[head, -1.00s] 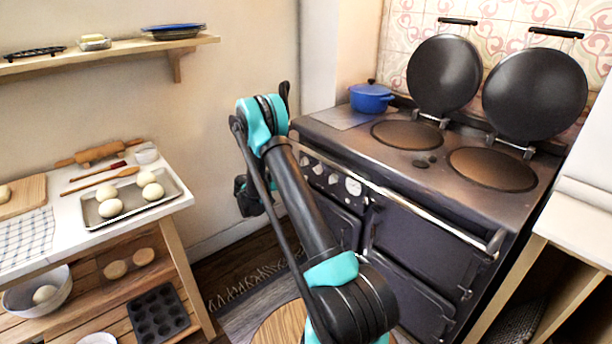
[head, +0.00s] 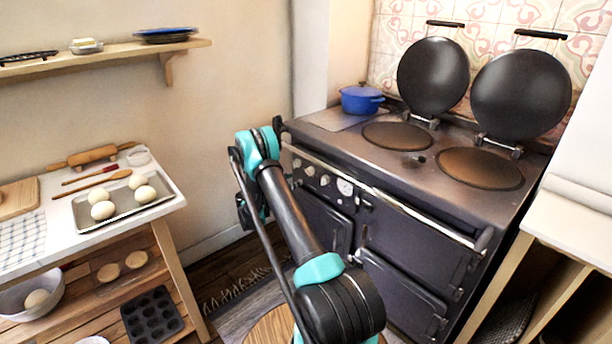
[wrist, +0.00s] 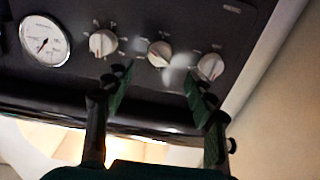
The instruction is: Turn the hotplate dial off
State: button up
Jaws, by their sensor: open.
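Three pale dials sit in a row on the dark range's front panel. In the wrist view they are the left dial (wrist: 103,43), the middle dial (wrist: 160,54) and the right dial (wrist: 210,67); their labels are too blurred to tell which is the hotplate's. The row also shows small in the head view (head: 310,170). My gripper (wrist: 158,88) is open and empty, its fingers apart below the middle dial in the wrist picture, with no clear contact. In the head view my arm mostly hides the gripper.
A round white gauge (wrist: 45,41) sits beside the dials. A metal rail (head: 400,205) runs along the range front. Both round lids (head: 433,76) are raised, with a blue pot (head: 361,99) at the back left. A worktable (head: 62,222) stands left.

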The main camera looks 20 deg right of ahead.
aim_at(307, 173)
jog(key=x, duration=0.8)
jog(key=shift+w+d, duration=0.1)
jog(key=shift+d, duration=0.2)
jog(key=shift+c, duration=0.5)
jog(key=c, duration=1)
jog(key=shift+c, duration=0.2)
